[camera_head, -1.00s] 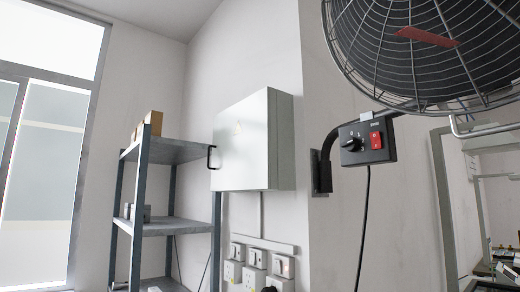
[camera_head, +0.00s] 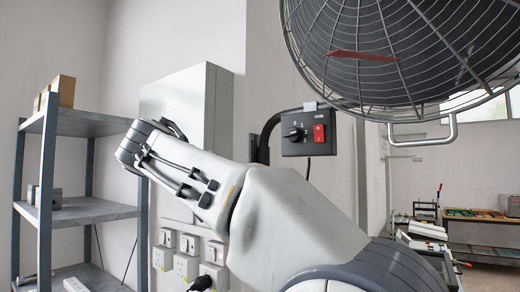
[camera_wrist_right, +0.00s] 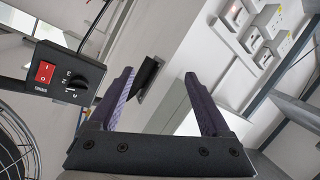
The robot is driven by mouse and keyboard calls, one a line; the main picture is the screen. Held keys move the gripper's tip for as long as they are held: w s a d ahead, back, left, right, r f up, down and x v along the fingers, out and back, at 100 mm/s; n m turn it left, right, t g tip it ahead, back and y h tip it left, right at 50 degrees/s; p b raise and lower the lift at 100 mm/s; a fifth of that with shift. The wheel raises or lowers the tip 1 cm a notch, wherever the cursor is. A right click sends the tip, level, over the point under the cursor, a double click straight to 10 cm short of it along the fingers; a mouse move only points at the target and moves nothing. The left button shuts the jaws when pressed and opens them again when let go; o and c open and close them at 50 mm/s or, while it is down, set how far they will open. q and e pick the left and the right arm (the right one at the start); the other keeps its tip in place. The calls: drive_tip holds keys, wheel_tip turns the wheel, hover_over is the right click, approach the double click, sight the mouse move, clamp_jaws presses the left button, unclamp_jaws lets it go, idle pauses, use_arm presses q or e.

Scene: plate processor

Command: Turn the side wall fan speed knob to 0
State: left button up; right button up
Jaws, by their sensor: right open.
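The black speed knob (camera_head: 292,133) sits on the left part of the fan's black control box (camera_head: 309,148), beside a red rocker switch (camera_head: 318,133). The knob (camera_wrist_right: 78,91) also shows in the right wrist view, at the upper left, with small marks around it; I cannot tell its setting. My right gripper (camera_wrist_right: 163,88) is open and empty, its two fingers apart. The knob is left of the fingers in that view, clear of them. In the head view my right arm crosses below and left of the box; its fingertips are not clearly seen. My left gripper is not in view.
The fan cage (camera_head: 385,50) hangs above and right of the control box. A white wall cabinet (camera_head: 180,95) is behind my right arm. Several sockets (camera_head: 187,258) are below it, and a metal shelf rack (camera_head: 75,213) stands left. A bench (camera_head: 480,232) is at the far right.

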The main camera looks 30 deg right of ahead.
sight(289, 133)
drive_tip(key=s+d+r+m+g+h+p, duration=0.1)
drive_tip(key=s+d+r+m+h, duration=0.15)
drive_tip(key=r, duration=0.35)
drive_tip(key=s+d+r+m+g+h, duration=0.1)
drive_tip(key=s+d+r+m+h, duration=0.2)
drive_tip(key=r, duration=0.4)
drive_tip(key=shift+m+y, duration=0.35)
drive_tip(key=shift+m, duration=0.2)
drive_tip(key=p+x, duration=0.1)
drive_tip(key=x, duration=0.2)
drive_tip(key=p+x, duration=0.1)
drive_tip(key=x, duration=0.3)
drive_tip(key=p+x, duration=0.2)
drive_tip(key=x, duration=0.2)
drive_tip(key=shift+d+f, duration=0.2)
drive_tip(key=shift+f, duration=0.1)
clamp_jaws()
